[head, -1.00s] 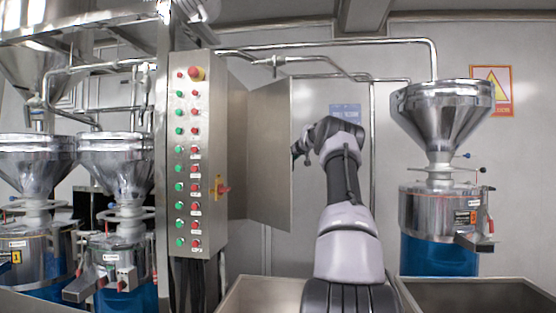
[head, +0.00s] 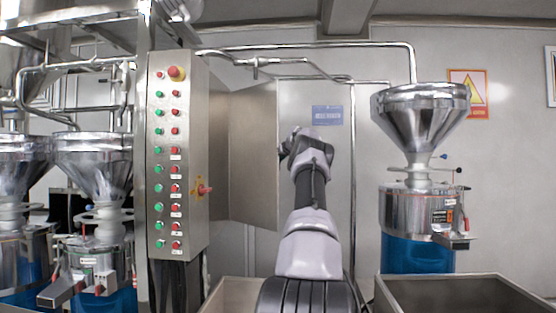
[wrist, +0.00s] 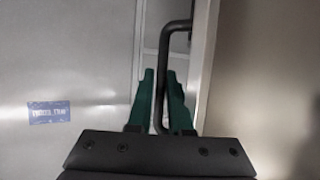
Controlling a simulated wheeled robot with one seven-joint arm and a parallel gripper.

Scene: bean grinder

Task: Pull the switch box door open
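The switch box (head: 181,150) is a tall steel cabinet with rows of green and red buttons on its front. Its door (head: 252,155) stands swung out on the right side, partly open. My gripper (head: 286,150) is at the door's right edge in the head view, where its fingers are largely hidden. In the wrist view, the green fingers of my gripper (wrist: 161,88) lie close on both sides of the dark bar handle (wrist: 163,50) and appear shut on it. The door's panel (wrist: 265,80) seems to fill the right of that view.
A hopper grinder (head: 420,120) with a blue base stands to the right. More grinders (head: 95,180) stand left of the box. Open-topped bins (head: 450,287) are low in front. A blue sign (head: 327,115) and a yellow warning sign (head: 467,93) hang on the back wall.

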